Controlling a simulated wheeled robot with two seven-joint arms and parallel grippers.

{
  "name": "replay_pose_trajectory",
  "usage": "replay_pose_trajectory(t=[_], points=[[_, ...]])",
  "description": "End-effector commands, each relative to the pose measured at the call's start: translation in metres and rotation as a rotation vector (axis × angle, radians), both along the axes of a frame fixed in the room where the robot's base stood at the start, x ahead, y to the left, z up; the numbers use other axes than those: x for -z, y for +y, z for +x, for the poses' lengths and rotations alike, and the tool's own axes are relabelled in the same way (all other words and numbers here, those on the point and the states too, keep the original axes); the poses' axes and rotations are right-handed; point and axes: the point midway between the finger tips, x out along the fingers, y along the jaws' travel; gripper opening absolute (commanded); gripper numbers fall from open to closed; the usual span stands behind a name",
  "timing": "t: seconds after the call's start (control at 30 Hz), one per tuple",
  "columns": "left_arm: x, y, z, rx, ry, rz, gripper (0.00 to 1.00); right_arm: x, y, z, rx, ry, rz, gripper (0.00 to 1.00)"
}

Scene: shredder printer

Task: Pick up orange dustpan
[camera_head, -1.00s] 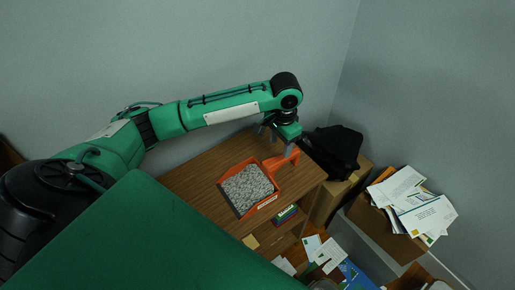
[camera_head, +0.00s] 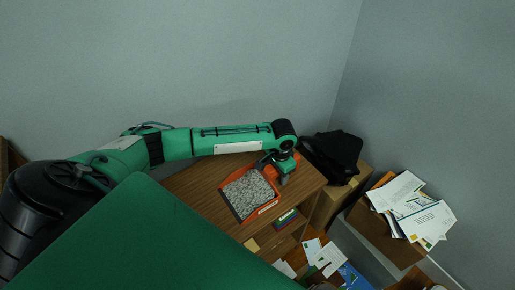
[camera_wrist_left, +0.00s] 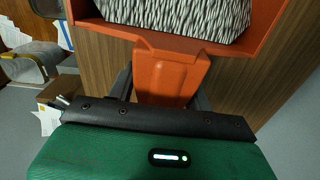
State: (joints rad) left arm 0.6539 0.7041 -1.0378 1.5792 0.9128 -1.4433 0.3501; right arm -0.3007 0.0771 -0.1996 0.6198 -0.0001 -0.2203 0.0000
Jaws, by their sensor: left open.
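The orange dustpan (camera_head: 265,208) lies on the wooden cabinet top, filled with grey and white shredded material (camera_head: 247,190). Its handle points toward the back right and is partly hidden by my left gripper (camera_head: 279,174) in the head view. In the left wrist view, the handle (camera_wrist_left: 168,78) runs down between the two dark fingers of my left gripper (camera_wrist_left: 163,88), with one finger on each side. The gripper is open and around the handle; contact cannot be told. The handle's end is hidden behind the gripper body. My right gripper is not in view.
A black bag (camera_head: 335,152) lies on a cardboard box beside the cabinet (camera_head: 200,185). An open box of papers (camera_head: 412,208) stands at the right. More papers and a blue item (camera_head: 354,277) lie low in front. Grey walls close off the back.

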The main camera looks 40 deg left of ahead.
Motion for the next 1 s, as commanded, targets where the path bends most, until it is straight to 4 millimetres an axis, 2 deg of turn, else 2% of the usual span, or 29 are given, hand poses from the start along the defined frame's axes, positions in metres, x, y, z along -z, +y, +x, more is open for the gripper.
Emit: replay_pose_trajectory(t=[0.23,0.27,0.5,1.0], points=[[0.0025,0.0000,0.0001,0.001,-0.001,0.000,0.51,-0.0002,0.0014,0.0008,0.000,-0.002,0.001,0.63],[0.0025,0.0000,0.0001,0.001,-0.001,0.000,0.47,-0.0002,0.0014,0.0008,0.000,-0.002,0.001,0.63],[0.0021,0.0000,0.0002,0.000,-0.001,0.000,0.00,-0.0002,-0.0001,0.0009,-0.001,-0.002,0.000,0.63],[-0.0034,-0.0001,0.0007,0.000,-0.002,-0.001,0.00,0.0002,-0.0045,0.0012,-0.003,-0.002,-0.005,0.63]])
